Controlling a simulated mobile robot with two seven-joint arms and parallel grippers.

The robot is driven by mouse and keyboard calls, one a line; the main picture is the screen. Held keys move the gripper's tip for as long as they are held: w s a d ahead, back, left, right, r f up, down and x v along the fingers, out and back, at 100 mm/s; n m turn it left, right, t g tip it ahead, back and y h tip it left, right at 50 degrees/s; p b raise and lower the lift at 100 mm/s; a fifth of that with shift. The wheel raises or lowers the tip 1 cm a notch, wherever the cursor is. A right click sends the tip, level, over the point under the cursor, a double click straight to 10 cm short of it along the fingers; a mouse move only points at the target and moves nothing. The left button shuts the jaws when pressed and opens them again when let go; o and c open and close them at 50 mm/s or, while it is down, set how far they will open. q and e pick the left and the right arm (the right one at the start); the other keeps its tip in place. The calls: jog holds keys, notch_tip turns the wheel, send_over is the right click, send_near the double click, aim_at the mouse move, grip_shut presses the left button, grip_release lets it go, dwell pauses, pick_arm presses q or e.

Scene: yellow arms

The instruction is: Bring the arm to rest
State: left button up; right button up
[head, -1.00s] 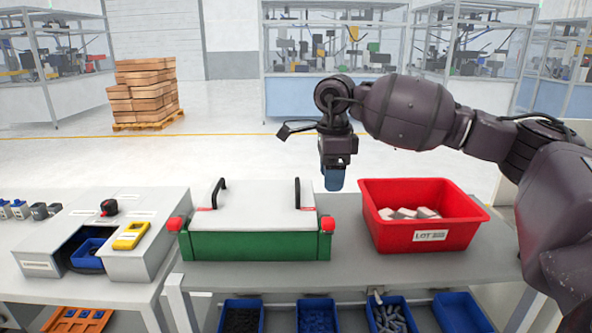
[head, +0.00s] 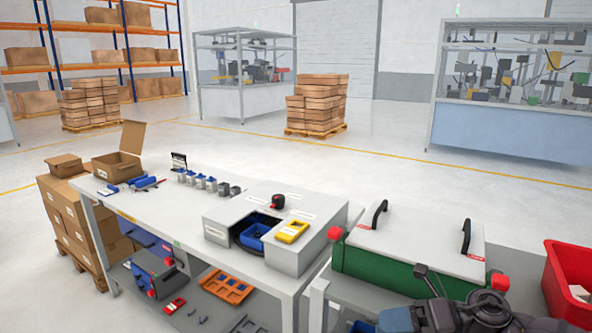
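Part of my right arm (head: 455,312) shows at the bottom right, low in front of the green box with a white lid (head: 420,240). A blue-grey end piece that looks like my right gripper (head: 400,319) points left at the bottom edge. Its fingertips are not clear, so I cannot tell whether it is open or shut, and I see nothing held in it. My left gripper is not in view.
The red bin (head: 570,275) is cut off at the right edge. A grey station with a yellow device (head: 292,232) stands on the left table (head: 150,215). An open cardboard box (head: 118,162) sits at its far end. Open floor lies behind the tables.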

jog(key=s+d+f+m+t+h, duration=0.3)
jog(key=f+m+t, duration=0.4)
jog(key=m, duration=0.7)
jog(key=s+d+f+m+t+h, duration=0.1)
jog(key=d+f+m+t+h, duration=0.35)
jog(key=m+t, duration=0.65)
jog(key=s+d+f+m+g+h, duration=0.4)
jog(key=s+f+m+g+h, duration=0.3)
jog(key=s+f+m, duration=0.7)
jog(key=shift+s+f+m+g+h, duration=0.4)
jog(key=shift+f+h, duration=0.3)
jog(key=shift+h, duration=0.35)
